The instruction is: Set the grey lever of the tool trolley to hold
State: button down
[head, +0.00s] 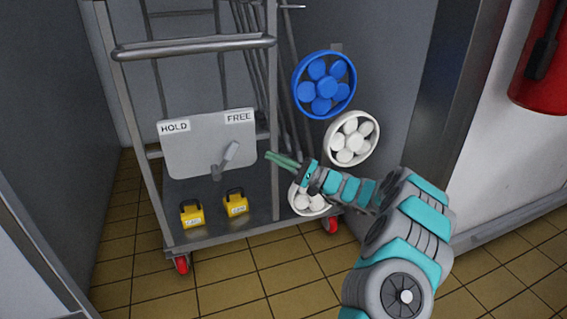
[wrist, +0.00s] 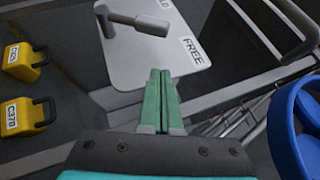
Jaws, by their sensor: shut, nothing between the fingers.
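The tool trolley (head: 190,46) is a grey metal cart with a light grey plate (head: 190,142) marked HOLD at its left and FREE at its right. The grey lever (head: 226,158) is pivoted low on this plate and leans up and right, toward FREE. In the wrist view the lever (wrist: 140,22) shows at the top, beyond my fingertips, on the plate (wrist: 163,63). My gripper (head: 270,157) is shut and empty, with green fingers just right of the lever and apart from it. The fingers (wrist: 161,80) also point at the plate's edge in the wrist view.
Two yellow padlocks (head: 192,214) (head: 235,203) sit on the trolley's lower deck, left of my gripper. A blue wheel (head: 324,85) and white wheels (head: 352,138) are at the right, close to my arm. A red extinguisher (head: 540,60) hangs on the right wall. The tiled floor in front is clear.

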jog(key=shift+s+a+r, duration=0.1)
jog(key=shift+a+r, duration=0.4)
jog(key=shift+a, duration=0.7)
jog(key=shift+a+r, duration=0.55)
jog(key=shift+a, duration=0.65)
jog(key=shift+s+a+r, duration=0.1)
jog(key=shift+a+r, duration=0.4)
jog(key=shift+a, duration=0.7)
jog(key=shift+s+a+r+n+g+h+p, duration=0.6)
jog(key=shift+a+n+h, duration=0.65)
jog(key=shift+a+h, duration=0.85)
jog(key=shift+s+a+r+n+g+h+p, duration=0.25)
jog(key=shift+s+a+r+n+h, duration=0.65)
jog(key=shift+a+h, duration=1.2)
jog(key=shift+s+a+r+n+g+h+p, duration=0.45)
jog(key=shift+a+r+n+h, duration=0.4)
jog(key=shift+a+n+h, duration=1.2)
jog(key=shift+w+a+m+y, duration=0.1)
jog(key=shift+a+m+y, duration=0.25)
jog(key=shift+m, duration=0.15)
